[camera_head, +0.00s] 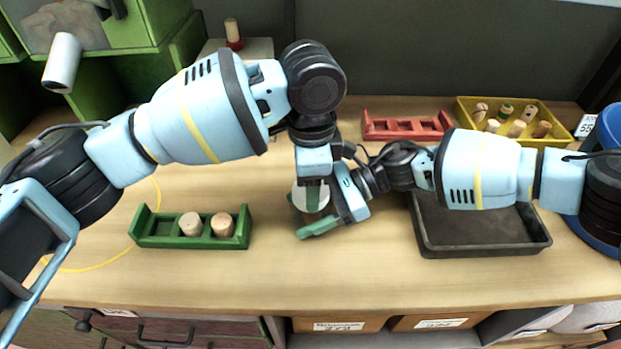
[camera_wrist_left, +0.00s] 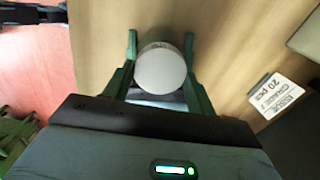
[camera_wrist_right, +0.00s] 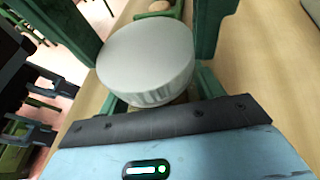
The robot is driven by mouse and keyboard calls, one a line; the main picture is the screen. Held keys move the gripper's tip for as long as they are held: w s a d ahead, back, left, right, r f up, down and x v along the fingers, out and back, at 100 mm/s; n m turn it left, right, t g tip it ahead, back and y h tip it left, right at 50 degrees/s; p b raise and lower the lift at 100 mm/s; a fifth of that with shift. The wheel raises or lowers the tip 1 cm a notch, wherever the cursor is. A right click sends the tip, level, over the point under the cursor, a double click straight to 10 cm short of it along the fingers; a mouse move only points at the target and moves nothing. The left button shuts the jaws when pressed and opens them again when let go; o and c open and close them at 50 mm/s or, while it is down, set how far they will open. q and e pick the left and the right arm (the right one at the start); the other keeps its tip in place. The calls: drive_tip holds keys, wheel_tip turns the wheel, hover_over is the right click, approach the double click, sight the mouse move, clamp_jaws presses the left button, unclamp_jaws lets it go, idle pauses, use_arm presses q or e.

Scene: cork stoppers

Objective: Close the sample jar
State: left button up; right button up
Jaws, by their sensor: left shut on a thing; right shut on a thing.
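The lid (camera_head: 302,196) is a pale grey, round, ridged cap; it also shows in the left wrist view (camera_wrist_left: 160,72) and the right wrist view (camera_wrist_right: 146,60). My left gripper (camera_head: 312,192) points down from above and is shut on the lid, one green finger on each side. My right gripper (camera_head: 310,214) reaches in low from the right, just under the lid, and is shut on the sample jar. The jar is almost wholly hidden by the lid and the grippers. Whether the lid touches its rim cannot be told.
A green rack (camera_head: 190,241) with two corks stands left. A dark tray (camera_head: 485,249) lies right. A red rack (camera_head: 405,130), a yellow bin (camera_head: 560,136) of several stoppers and a blue container (camera_head: 607,125) stand behind or beside it. Clear table lies in front.

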use_arm(q)
drive_tip(key=m, duration=0.7)
drive_tip(key=o, duration=1.1)
drive_tip(key=shift+r, duration=2.25)
drive_tip(key=shift+c, duration=0.6)
